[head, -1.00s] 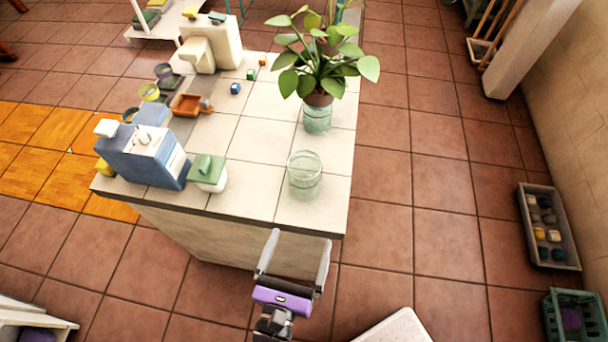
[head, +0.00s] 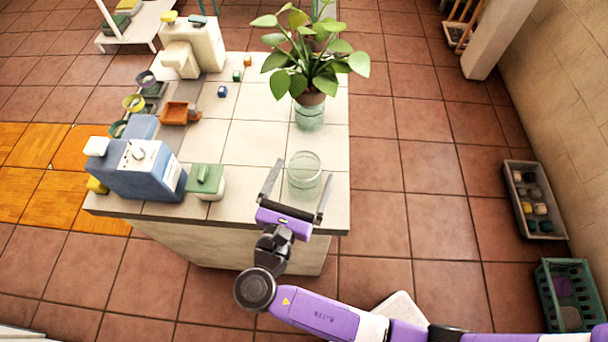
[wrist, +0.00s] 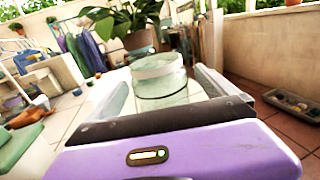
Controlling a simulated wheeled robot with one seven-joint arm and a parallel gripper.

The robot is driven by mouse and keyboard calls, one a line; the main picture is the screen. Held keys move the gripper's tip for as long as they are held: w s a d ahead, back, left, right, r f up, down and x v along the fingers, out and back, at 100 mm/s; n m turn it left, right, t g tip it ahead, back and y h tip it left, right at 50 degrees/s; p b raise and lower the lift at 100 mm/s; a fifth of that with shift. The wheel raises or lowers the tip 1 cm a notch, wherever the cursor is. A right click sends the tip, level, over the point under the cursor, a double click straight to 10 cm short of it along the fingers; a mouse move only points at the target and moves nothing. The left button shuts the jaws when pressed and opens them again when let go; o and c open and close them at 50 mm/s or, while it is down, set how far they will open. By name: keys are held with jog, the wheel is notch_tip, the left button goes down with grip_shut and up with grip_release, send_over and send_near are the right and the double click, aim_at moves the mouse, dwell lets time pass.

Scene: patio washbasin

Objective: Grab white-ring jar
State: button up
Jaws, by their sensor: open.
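The white-ring jar (head: 304,175) is a clear, pale green glass jar with a whitish ring around its top. It stands upright near the front right corner of the tiled counter (head: 248,145). My gripper (head: 300,190) is open, with one finger on each side of the jar or just in front of it. In the wrist view the jar (wrist: 158,82) sits between the two fingers, ahead of the purple palm. I see no finger pressed on it; the head view does not show clearly how deep it is between them.
A potted plant (head: 310,85) in a similar glass jar (head: 310,116) stands behind. To the left are a green-lidded container (head: 205,181), a blue dispenser box (head: 138,170) and an orange tray (head: 175,113). The counter's middle is clear. Crates (head: 534,200) lie on the floor at right.

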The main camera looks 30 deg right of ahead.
jog(key=shift+x, duration=0.8)
jog(key=shift+c, duration=0.3)
jog(key=c, duration=1.4)
jog(key=shift+r, duration=0.1)
